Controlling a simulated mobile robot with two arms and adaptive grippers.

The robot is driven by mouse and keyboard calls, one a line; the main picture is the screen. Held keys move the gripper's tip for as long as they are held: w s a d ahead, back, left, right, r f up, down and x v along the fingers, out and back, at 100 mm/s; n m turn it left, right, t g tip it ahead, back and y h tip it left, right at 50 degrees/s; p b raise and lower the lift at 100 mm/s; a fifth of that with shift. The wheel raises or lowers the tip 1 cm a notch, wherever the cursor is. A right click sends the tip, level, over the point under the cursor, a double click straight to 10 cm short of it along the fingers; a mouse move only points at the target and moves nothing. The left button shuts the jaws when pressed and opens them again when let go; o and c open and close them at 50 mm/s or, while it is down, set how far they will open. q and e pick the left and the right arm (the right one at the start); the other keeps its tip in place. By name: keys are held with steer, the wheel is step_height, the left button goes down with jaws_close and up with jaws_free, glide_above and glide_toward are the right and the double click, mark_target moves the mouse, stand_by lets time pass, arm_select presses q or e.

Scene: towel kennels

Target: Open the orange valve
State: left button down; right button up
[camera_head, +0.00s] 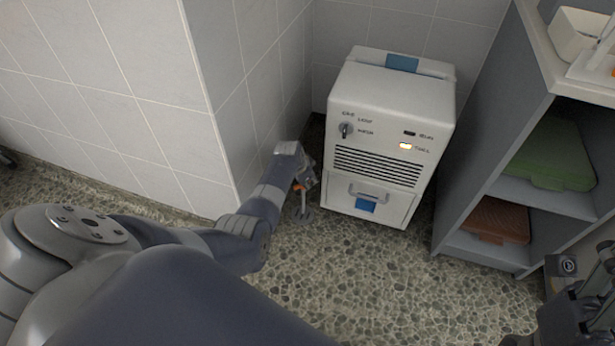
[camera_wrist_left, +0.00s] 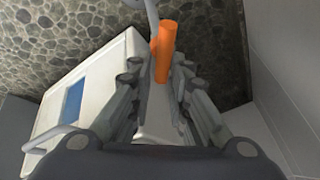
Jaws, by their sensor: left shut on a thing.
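The orange valve handle (camera_head: 298,187) shows as a small orange spot beside my left gripper (camera_head: 306,180), low in the gap between the tiled wall and the white machine. In the left wrist view the orange handle (camera_wrist_left: 164,50) is a bar extending from between the fingers of my left gripper (camera_wrist_left: 164,88). The left gripper is shut on it. A grey pipe (camera_wrist_left: 150,18) meets the handle near the top of that view. The fingers hide the handle's near part. My right gripper (camera_head: 588,300) is partly in view at the lower right edge; its jaws are unclear.
The white machine (camera_head: 385,120) stands just right of the left gripper, with a lit indicator and a drawer handle (camera_head: 368,193). The tiled wall (camera_head: 225,80) is close on the left. A grey shelf (camera_head: 470,180) holds green and brown boxes. The pebbled floor in front is clear.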

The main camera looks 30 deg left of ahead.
arm_select(q)
steer(key=shift+w+a+r+n+y+p, duration=0.25)
steer(key=shift+a+n+y+p, duration=0.25)
steer(key=shift+n, duration=0.4)
steer(key=c, duration=1.6)
jaws_free()
steer(key=shift+s, duration=0.1)
steer(key=shift+d+f, duration=0.15)
steer(key=shift+d, duration=0.05)
steer(key=v, duration=1.2)
steer(key=shift+a, duration=0.1)
